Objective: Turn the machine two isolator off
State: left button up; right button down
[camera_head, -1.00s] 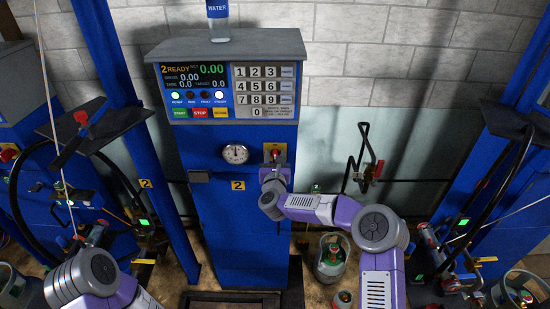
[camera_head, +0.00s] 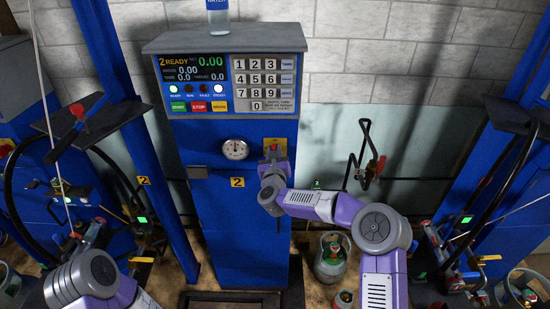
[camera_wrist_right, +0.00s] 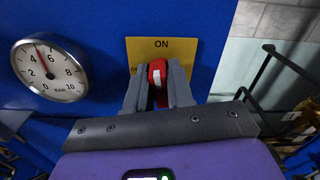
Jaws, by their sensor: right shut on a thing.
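The machine two isolator has a yellow plate (camera_wrist_right: 188,52) marked ON at the top; it also shows in the head view (camera_head: 282,143) on the blue column, right of the gauge. Its red handle (camera_wrist_right: 157,72) points up toward ON. My right gripper (camera_wrist_right: 157,88) has its fingers on both sides of the handle and is shut on it. In the head view my right gripper (camera_head: 273,152) hides most of the handle. A second label at the plate's left is mostly hidden by a finger.
A round pressure gauge (camera_head: 235,149) sits just left of the isolator. The keypad and display panel (camera_head: 235,82) is above, with a water bottle (camera_head: 218,18) on top. A black bracket with a red part (camera_head: 370,165) hangs on the wall to the right. Gas cylinders (camera_head: 332,255) stand below.

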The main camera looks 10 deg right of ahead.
jog(key=n+b, duration=0.1)
jog(key=n, duration=0.1)
jog(key=n+b, duration=0.1)
jog(key=b, duration=0.1)
jog(key=shift+a+f+n, duration=0.15)
jog(key=shift+n, duration=0.25)
jog(key=n+b, duration=0.2)
jog(key=n, duration=0.1)
jog(key=shift+a+n, duration=0.15)
jog(key=shift+n, duration=0.15)
jog(key=n+b, duration=0.1)
jog(key=n, duration=0.3)
jog(key=shift+f+n, duration=0.2)
jog(key=shift+n, duration=1.9)
jog(key=c, duration=1.1)
grip_release()
jog(key=s, duration=0.2)
jog(key=s+a, duration=0.1)
jog(key=s, duration=0.2)
jog(key=s+b, duration=0.1)
jog(key=s, duration=0.1)
jog(key=shift+s+a, duration=0.2)
jog(key=shift+a, duration=0.05)
